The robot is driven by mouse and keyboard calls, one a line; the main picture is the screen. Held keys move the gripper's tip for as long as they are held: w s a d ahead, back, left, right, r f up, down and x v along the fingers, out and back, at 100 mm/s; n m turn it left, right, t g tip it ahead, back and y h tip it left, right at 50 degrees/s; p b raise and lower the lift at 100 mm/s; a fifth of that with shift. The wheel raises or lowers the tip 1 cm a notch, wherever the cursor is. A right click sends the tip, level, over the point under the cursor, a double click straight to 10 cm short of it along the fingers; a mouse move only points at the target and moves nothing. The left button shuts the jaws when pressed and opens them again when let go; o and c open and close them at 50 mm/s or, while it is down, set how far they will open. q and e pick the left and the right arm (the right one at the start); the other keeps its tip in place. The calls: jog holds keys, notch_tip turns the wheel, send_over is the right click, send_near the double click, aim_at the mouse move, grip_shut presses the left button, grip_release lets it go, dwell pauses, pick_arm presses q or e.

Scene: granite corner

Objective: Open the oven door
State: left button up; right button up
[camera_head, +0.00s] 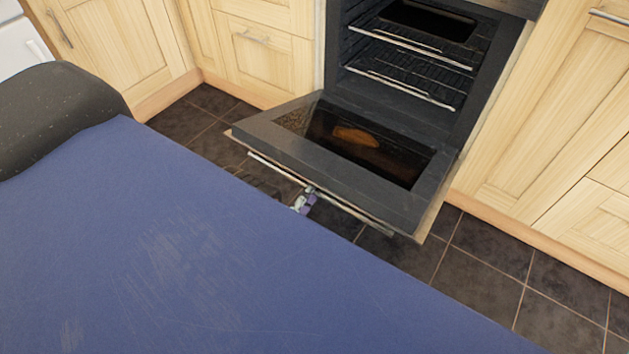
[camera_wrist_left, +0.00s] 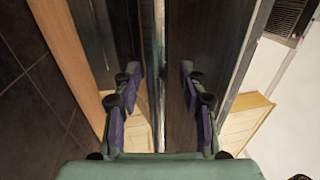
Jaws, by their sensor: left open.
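The oven (camera_head: 392,100) stands in the upper middle of the head view with its cavity exposed. Its dark door (camera_head: 270,128) is folded down and outward, close to level, with the glass panel facing up. The metal door handle (camera_head: 345,205) runs along the door's outer edge; it also shows as an upright bar in the left wrist view (camera_wrist_left: 159,60). My left gripper (camera_head: 304,200) is at the handle, near its middle. In the left wrist view my left gripper (camera_wrist_left: 160,100) is open, its fingers on either side of the handle line. Contact cannot be told. My right gripper is not in view.
Wire racks (camera_head: 410,82) sit inside the oven. Pale wooden cupboards (camera_head: 545,120) flank it on the right, and drawers (camera_head: 265,55) on the left. Dark floor tiles (camera_head: 490,245) are clear in front of the right cupboards. A white appliance (camera_head: 18,48) stands at far left.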

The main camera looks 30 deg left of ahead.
pick_arm(q)
jog(key=s+f, duration=0.2)
jog(key=s, duration=0.9)
jog(key=shift+s+a+f, duration=0.2)
jog(key=shift+s+f, duration=0.05)
jog(key=shift+w, duration=0.1)
